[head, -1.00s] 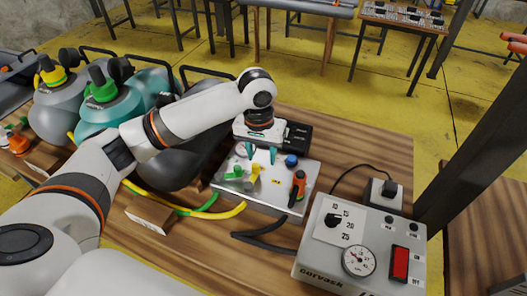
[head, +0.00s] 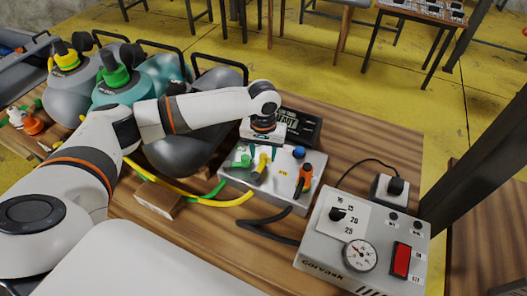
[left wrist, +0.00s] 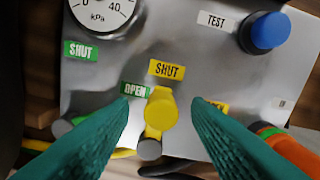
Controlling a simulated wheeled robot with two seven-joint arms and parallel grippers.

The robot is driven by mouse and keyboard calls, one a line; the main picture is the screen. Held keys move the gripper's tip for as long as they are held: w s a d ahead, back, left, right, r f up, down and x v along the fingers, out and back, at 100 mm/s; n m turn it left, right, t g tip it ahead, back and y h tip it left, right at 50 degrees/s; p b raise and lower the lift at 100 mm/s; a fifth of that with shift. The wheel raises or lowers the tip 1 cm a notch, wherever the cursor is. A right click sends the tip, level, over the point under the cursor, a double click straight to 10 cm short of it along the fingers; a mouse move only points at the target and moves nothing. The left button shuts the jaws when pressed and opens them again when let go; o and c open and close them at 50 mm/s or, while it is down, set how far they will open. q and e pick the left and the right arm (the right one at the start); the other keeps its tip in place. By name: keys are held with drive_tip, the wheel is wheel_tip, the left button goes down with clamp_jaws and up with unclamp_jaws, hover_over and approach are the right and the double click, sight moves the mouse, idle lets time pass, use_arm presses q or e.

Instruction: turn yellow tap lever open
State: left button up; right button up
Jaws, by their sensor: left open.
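The yellow tap lever (head: 260,168) stands on the grey metal panel (head: 285,198). In the left wrist view the lever (left wrist: 160,112) lies between my two teal fingers, seen nearly from above, below a yellow SHUT label (left wrist: 167,70). Another yellow label at its right is partly hidden by a finger. My left gripper (left wrist: 160,106) is open, one finger on each side of the lever with gaps visible; in the head view it hangs over the panel (head: 262,152). I cannot tell whether the fingertips are down at the lever's height. My right gripper is not in view.
A green tap (head: 242,160) is close on the left, a blue knob (head: 299,152) and an orange-handled part (head: 304,178) on the right. A pressure gauge (left wrist: 102,10) is beyond.

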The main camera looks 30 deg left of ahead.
use_arm(q)
drive_tip(key=shift+f, duration=0.45)
drive_tip(key=shift+c, duration=0.3)
clamp_jaws()
drive_tip(key=shift+d+r+m+p, duration=0.3)
drive_tip(key=shift+m+p, duration=0.2)
drive_tip(key=shift+p, duration=0.4)
drive_tip(key=d+m+p, duration=0.1)
drive_tip(key=m+p, duration=0.1)
drive_tip(key=d+m+p, duration=0.1)
drive_tip(key=m+p, duration=0.1)
drive_tip(key=shift+s+p, duration=0.2)
drive_tip(key=shift+p, duration=0.2)
drive_tip(key=m+p, duration=0.1)
drive_tip(key=d+m+p, duration=0.1)
drive_tip(key=m+p, duration=0.1)
drive_tip(key=shift+s+d, duration=0.15)
drive_tip(key=shift+s, duration=0.25)
drive_tip(key=shift+s+d+f+m+p, duration=0.1)
drive_tip(key=shift+s+d+m+p, duration=0.15)
drive_tip(key=shift+m, duration=0.4)
drive_tip(key=shift+s+d+f+m+p, duration=0.1)
drive_tip(key=shift+m+p, duration=0.3)
drive_tip(key=shift+m, duration=0.3)
drive_tip(key=shift+s+d+m+p, duration=0.2)
drive_tip(key=shift+m+p, duration=0.1)
drive_tip(key=shift+m, duration=0.35)
